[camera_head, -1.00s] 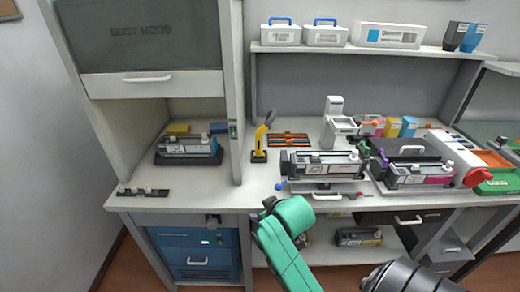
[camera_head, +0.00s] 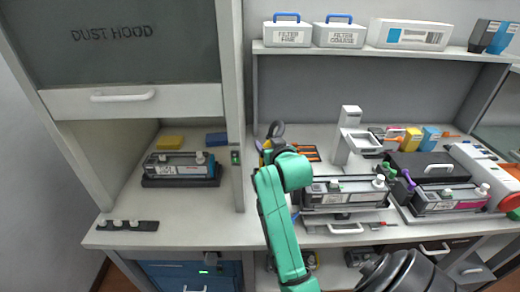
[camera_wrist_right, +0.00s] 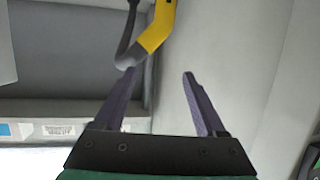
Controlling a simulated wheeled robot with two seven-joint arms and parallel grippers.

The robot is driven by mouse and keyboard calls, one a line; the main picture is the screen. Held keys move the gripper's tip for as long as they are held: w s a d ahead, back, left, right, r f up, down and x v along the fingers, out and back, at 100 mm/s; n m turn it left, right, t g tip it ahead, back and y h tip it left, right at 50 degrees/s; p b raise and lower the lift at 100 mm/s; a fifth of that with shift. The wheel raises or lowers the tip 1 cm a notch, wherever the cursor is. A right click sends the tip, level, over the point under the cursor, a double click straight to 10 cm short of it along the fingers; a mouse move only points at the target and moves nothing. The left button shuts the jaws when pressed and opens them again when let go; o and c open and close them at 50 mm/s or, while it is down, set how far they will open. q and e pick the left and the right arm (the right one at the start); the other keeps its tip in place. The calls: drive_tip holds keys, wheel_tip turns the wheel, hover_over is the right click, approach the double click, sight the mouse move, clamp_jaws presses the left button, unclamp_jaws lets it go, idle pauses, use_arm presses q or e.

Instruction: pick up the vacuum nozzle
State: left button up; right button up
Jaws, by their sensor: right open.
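The vacuum nozzle is a bent yellow piece with a dark end. It shows at the top of the right wrist view (camera_wrist_right: 158,30), with a dark hose-like curve beside it. In the head view it stands on the bench by the dust hood's right post, mostly hidden by my right arm. My right gripper (camera_head: 275,131) is at the nozzle, open and empty. In the right wrist view its two fingers (camera_wrist_right: 157,76) point toward the nozzle, whose lower end is near the left fingertip; contact cannot be told. My left gripper is not in view.
The dust hood (camera_head: 130,97) stands at left with a cartridge (camera_head: 180,166) inside. Right of my arm are an orange rack (camera_head: 310,153), a grey stand (camera_head: 345,135) and cartridges (camera_head: 345,191). A shelf (camera_head: 380,49) with boxes runs above.

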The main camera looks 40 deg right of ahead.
wheel_tip(320, 180, down, 7)
drive_tip(key=p+x, duration=0.1)
drive_tip(key=x, duration=0.5)
drive_tip(key=shift+w+d+f, duration=0.1)
drive_tip(key=shift+w+f, duration=0.1)
drive_tip(key=shift+f, duration=0.05)
drive_tip(key=shift+w+d+f, duration=0.1)
drive_tip(key=shift+w+f, duration=0.1)
drive_tip(key=shift+w, duration=0.1)
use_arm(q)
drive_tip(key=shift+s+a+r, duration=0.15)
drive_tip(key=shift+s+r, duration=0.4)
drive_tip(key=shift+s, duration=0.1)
use_arm(e)
clamp_jaws()
